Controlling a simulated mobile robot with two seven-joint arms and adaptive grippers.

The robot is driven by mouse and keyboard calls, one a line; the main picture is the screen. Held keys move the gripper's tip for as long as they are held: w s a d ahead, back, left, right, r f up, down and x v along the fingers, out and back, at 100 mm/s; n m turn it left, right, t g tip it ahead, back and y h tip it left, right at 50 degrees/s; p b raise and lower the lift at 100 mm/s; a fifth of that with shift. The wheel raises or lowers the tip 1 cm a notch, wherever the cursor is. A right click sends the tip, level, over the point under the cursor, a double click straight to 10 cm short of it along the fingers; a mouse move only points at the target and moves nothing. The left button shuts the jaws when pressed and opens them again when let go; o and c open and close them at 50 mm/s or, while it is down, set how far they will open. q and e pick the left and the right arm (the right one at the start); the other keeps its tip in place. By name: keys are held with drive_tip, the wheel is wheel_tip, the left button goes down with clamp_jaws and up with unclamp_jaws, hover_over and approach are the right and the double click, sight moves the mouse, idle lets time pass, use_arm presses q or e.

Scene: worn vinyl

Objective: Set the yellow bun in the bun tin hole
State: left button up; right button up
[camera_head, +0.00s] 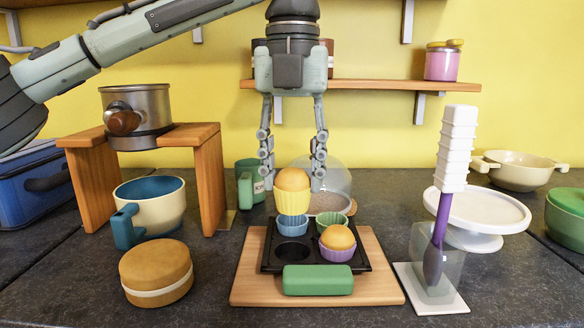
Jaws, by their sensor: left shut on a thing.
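My left gripper (293,176) hangs from above with its fingers down, one on each side of the yellow bun (292,201). It is shut on the bun, which is upright with an orange-brown top and a yellow fluted case. The bun is over the back left of the black bun tin (268,262) and partly overlaps a blue case (292,226) there. The tin also has a green case (333,220) at the back right and a bun in a purple case (337,250) at the front right. The front left hole (292,250) is empty. My right gripper is not in view.
The tin lies on a wooden board (245,285), with a green block (318,280) at its front. A clear holder with a purple utensil (437,245) and a white stand (500,215) are right. A round tan box (155,272) and blue-handled cup (160,208) are left.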

sight(292, 210)
use_arm(q)
drive_tip(key=shift+f, duration=3.05)
drive_tip(key=shift+f, duration=0.9)
drive_tip(key=shift+f, duration=0.2)
drive_tip(key=shift+f, duration=0.15)
drive_tip(key=o, duration=1.1)
